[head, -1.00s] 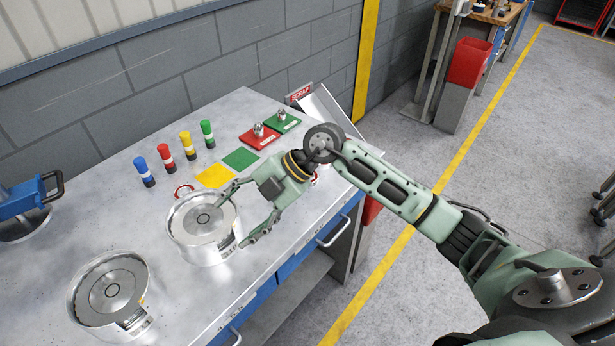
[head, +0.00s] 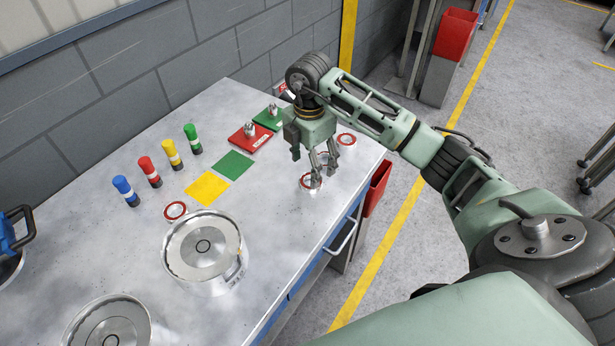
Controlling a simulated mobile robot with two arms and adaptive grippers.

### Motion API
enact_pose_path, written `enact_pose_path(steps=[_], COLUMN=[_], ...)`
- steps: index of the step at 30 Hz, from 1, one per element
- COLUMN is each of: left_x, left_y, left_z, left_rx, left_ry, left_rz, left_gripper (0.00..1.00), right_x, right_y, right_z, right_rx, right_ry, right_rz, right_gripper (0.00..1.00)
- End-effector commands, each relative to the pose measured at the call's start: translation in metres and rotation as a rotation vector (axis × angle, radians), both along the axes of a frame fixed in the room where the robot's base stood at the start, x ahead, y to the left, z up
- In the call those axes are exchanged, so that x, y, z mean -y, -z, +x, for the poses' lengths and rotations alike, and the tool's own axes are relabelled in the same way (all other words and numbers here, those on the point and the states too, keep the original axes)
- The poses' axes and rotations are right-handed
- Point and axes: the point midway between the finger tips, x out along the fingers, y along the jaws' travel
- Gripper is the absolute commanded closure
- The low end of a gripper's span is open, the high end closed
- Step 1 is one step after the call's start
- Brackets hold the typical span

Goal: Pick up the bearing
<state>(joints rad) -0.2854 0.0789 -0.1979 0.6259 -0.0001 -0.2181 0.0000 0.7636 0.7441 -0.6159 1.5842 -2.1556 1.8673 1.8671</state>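Several small red-rimmed metal rings, which look like bearings, are on the grey metal table (head: 120,210). One bearing (head: 310,182) is near the table's front right edge, just below my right gripper (head: 311,167). Another bearing (head: 346,139) is farther right, and a third bearing (head: 175,210) is left of the yellow square. Part of another ring (head: 322,158) shows behind my fingers. My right gripper points down with its fingers apart and appears empty. I cannot tell whether a fingertip touches the nearest bearing. My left gripper is out of view.
Two round metal housings (head: 203,245) (head: 107,325) stand at the table's front left. Blue, red, yellow and green cylinders (head: 148,165) stand behind. Yellow (head: 207,188) and green (head: 234,165) squares lie flat mid-table. Red (head: 250,137) and green (head: 268,119) plates hold metal parts.

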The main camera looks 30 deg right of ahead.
Motion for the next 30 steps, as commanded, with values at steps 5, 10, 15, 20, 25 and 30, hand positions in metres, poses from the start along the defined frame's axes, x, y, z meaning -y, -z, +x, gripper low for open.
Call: enact_pose_path(steps=[5, 10, 15, 20, 25, 30], left_x=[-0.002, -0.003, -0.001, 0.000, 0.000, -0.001], left_y=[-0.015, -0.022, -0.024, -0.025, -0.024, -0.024], left_z=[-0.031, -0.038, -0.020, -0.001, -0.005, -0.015], left_rx=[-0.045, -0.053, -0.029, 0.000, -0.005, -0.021], left_ry=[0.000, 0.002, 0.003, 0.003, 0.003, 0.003], left_rz=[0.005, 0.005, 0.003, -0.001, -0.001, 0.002], left_gripper=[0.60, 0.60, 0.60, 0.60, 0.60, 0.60], right_x=[0.004, 0.005, 0.006, 0.006, 0.006, 0.006], right_y=[0.020, 0.046, 0.054, 0.054, 0.054, 0.054], right_z=[0.001, 0.003, 0.003, 0.004, 0.004, 0.004], right_rx=[-0.005, -0.002, 0.002, 0.003, 0.003, 0.003], right_ry=[0.002, -0.001, -0.003, -0.003, -0.003, -0.002], right_rz=[0.001, 0.003, 0.001, 0.002, 0.002, 0.002], right_gripper=[0.35, 0.35, 0.35, 0.36, 0.51, 0.66])
